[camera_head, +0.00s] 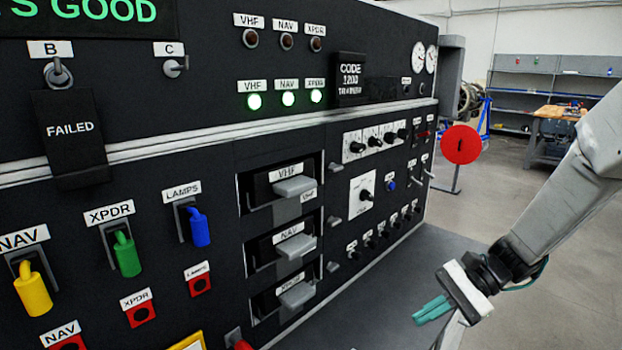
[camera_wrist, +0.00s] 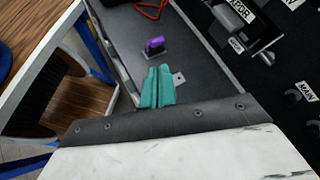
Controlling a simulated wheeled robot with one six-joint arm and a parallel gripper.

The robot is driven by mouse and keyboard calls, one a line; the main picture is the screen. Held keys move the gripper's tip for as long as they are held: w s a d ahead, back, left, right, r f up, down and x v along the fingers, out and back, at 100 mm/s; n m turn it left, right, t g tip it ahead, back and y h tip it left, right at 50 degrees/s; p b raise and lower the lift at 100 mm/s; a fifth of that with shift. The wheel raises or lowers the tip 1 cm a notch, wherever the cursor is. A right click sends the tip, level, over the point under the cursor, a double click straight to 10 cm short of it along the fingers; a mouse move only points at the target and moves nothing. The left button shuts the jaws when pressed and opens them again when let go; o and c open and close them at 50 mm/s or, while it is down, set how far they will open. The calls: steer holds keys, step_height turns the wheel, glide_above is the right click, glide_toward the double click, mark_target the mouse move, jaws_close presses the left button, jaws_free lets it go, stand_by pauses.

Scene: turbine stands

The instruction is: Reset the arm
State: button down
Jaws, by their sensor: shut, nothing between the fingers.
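My arm (camera_head: 575,175) reaches in from the right edge in the head view. My gripper (camera_head: 432,309) has teal fingers and hangs over the grey ledge in front of the panel, apart from the panel face. In the wrist view my gripper (camera_wrist: 157,86) shows its two teal fingers pressed together, with nothing between them. I cannot tell the exact height of the fingertips above the ledge.
A purple-topped part (camera_wrist: 154,45) and red cord (camera_wrist: 151,10) lie beyond my fingers.

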steer(key=s+d+r+n+t+h, duration=0.1)
steer(key=s+r+n+h, duration=0.4)
steer(key=s, duration=0.5)
steer(key=s+d+r+n+t+h, duration=0.2)
steer(key=s+r+n+h, duration=0.4)
steer(key=s+r, duration=0.3)
steer(key=shift+s+d, duration=0.5)
steer(key=shift+s, duration=0.25)
